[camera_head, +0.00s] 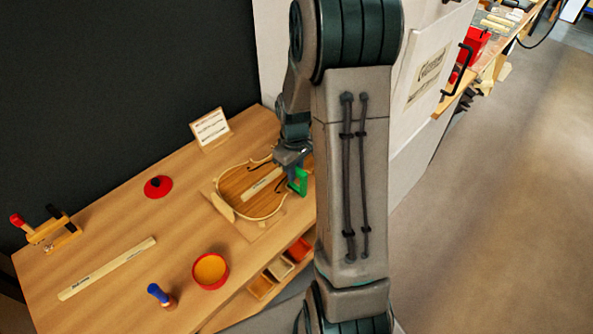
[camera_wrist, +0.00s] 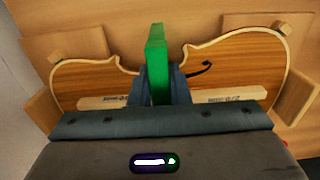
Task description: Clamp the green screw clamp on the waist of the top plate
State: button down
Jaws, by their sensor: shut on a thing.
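The violin top plate (camera_head: 237,189) lies on the bench in a wooden holder, to the left of my arm in the head view. In the wrist view the plate (camera_wrist: 235,60) spreads to both sides of my gripper, with its waist edge near the fingers. My gripper (camera_wrist: 160,88) is shut on the green screw clamp (camera_wrist: 156,55), which stands up between the fingers. The clamp also shows at the plate's right edge in the head view (camera_head: 299,181). My gripper hides its lower part, so I cannot tell whether it touches the plate.
A red bowl (camera_head: 224,278), a blue-handled tool (camera_head: 158,294), a long wooden strip (camera_head: 105,269), a red disc (camera_head: 158,187) and a wooden clamp (camera_head: 52,232) sit on the bench. A small sign (camera_head: 211,129) stands behind the plate.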

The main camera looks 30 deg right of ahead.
jog(key=shift+w+a, duration=0.3)
jog(key=shift+w, duration=0.4)
jog(key=c, duration=1.3)
grip_release()
jog(key=shift+r, duration=0.1)
notch_tip(320, 180, up, 14)
jog(key=shift+f, duration=0.15)
